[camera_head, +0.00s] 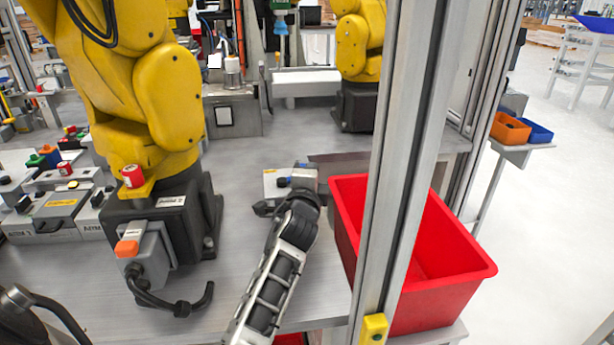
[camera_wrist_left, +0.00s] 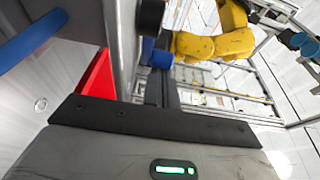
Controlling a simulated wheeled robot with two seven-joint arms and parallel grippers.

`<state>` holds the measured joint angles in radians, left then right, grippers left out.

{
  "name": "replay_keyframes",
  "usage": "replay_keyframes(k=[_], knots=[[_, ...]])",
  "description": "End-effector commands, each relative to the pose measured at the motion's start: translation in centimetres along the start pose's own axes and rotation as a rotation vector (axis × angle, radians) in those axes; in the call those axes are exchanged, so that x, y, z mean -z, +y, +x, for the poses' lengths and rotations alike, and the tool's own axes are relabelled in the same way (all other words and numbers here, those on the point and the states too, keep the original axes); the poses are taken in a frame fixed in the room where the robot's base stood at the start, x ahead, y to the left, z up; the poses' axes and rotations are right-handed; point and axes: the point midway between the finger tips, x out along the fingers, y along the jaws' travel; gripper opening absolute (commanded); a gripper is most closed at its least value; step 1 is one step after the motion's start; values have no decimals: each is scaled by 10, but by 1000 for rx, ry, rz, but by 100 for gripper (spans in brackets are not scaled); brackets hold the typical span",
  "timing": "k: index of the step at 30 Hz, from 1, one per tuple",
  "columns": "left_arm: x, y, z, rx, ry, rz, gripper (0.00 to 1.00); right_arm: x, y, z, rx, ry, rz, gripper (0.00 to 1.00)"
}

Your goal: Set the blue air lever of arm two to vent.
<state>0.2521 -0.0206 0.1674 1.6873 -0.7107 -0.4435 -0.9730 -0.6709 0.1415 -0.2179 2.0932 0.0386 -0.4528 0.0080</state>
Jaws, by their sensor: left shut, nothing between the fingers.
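A small grey air unit (camera_head: 302,179) with a pale label stands on the bench beyond my left gripper. A small blue part (camera_head: 283,182), which looks like the lever, shows on it; its setting is too small to read. My left gripper (camera_head: 286,198) is shut and empty, right by the near side of this unit. I cannot tell whether it touches the blue part. In the left wrist view a blue bar (camera_wrist_left: 32,38) crosses the upper left corner, close to the camera; I cannot tell if it is the lever. My right gripper is not in view.
A red bin (camera_head: 450,285) stands right of my left arm, behind an upright metal post (camera_head: 402,150). A yellow robot arm (camera_head: 170,90) on a black base (camera_head: 165,225) stands left; another yellow arm (camera_head: 360,45) stands at the back. The bench between them is mostly clear.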

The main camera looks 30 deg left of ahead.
Motion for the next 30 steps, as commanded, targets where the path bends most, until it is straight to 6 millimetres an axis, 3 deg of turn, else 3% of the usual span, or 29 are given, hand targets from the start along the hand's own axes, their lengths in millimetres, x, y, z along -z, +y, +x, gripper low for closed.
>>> replay_keyframes(k=[6,16,24,30], knots=[[0,-34,0,8,1,2,0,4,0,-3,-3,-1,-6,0],[5,-96,-54,5,2,-1,0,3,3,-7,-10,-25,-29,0],[11,-116,-111,1,3,-2,0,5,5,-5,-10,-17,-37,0],[13,-126,-134,1,1,0,0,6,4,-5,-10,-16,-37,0]])
